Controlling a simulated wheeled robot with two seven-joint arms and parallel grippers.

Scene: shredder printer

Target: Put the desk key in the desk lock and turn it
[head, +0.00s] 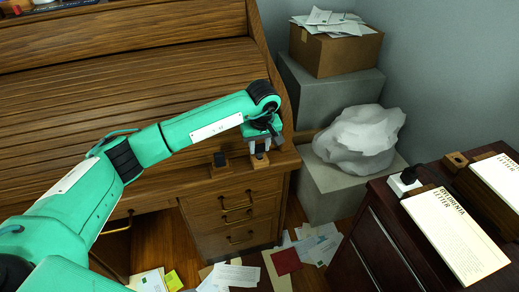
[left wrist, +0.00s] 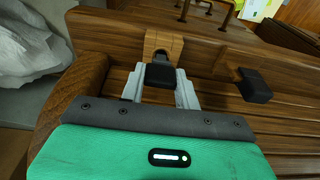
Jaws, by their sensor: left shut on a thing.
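My left gripper (head: 260,146) is over the right end of the wooden desk (head: 160,80), fingers down. In the left wrist view the gripper (left wrist: 161,86) is shut on a black-headed piece, seemingly the desk key (left wrist: 160,74). The key is at a small light wooden block (left wrist: 163,42), which also shows under the fingers in the head view (head: 260,162). I cannot tell how deep the key sits in it. A second small block with a black top (head: 220,160) stands just left; its black piece shows in the left wrist view (left wrist: 255,87). Which block is the lock is unclear. My right gripper is not in view.
Drawers with brass handles (head: 237,215) are below the desk edge. A dark cabinet (head: 385,235) at right carries a white block with a black knob (head: 405,181), a small wooden block (head: 455,161) and letter boxes (head: 458,235). Papers litter the floor.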

